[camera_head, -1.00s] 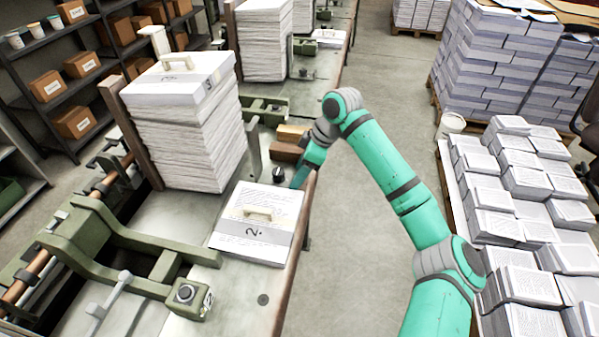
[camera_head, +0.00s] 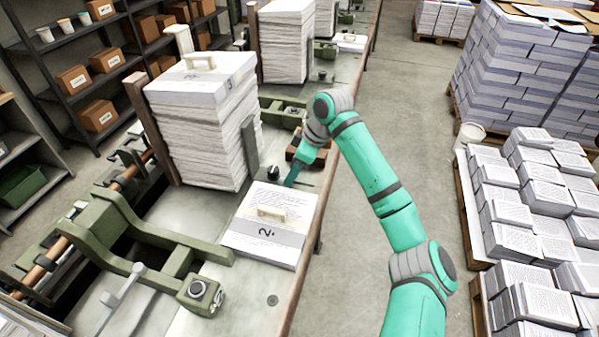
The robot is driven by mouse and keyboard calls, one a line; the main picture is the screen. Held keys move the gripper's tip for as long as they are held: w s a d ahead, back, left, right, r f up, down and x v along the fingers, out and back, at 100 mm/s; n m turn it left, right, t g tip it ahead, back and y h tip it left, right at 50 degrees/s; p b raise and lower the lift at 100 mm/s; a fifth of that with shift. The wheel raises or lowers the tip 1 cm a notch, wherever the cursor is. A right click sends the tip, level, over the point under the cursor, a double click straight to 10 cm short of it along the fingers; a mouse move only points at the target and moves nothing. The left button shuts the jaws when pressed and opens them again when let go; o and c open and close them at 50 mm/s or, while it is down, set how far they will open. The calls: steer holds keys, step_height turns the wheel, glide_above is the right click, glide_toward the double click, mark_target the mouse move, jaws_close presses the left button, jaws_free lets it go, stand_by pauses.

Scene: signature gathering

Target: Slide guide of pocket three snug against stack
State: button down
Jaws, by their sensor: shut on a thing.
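The stack of pocket three (camera_head: 212,135) is a tall pile of white printed sheets with a handled board (camera_head: 203,78) on top. Its guide is an upright green plate (camera_head: 249,148) at the stack's right side, with a dark knob (camera_head: 272,173) at its foot. The plate stands very close to the stack, overlapping its right edge in this view. I cannot tell if they touch. My gripper (camera_head: 288,180) is low at the knob, coming from the right, and is shut on it. The fingertips are small and partly hidden.
A low stack with a board marked 2 (camera_head: 268,240) lies in front of the knob. A green frame (camera_head: 150,240) fills the near left bench. A brown block (camera_head: 308,152) sits behind my gripper. Paper bundles (camera_head: 540,200) stand at right; the aisle between is clear.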

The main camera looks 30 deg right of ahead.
steer(key=shift+w+a, duration=0.15)
steer(key=c, duration=1.1)
jaws_free()
steer(key=shift+w, duration=0.1)
steer(key=v, duration=1.1)
steer(key=shift+f, duration=0.1)
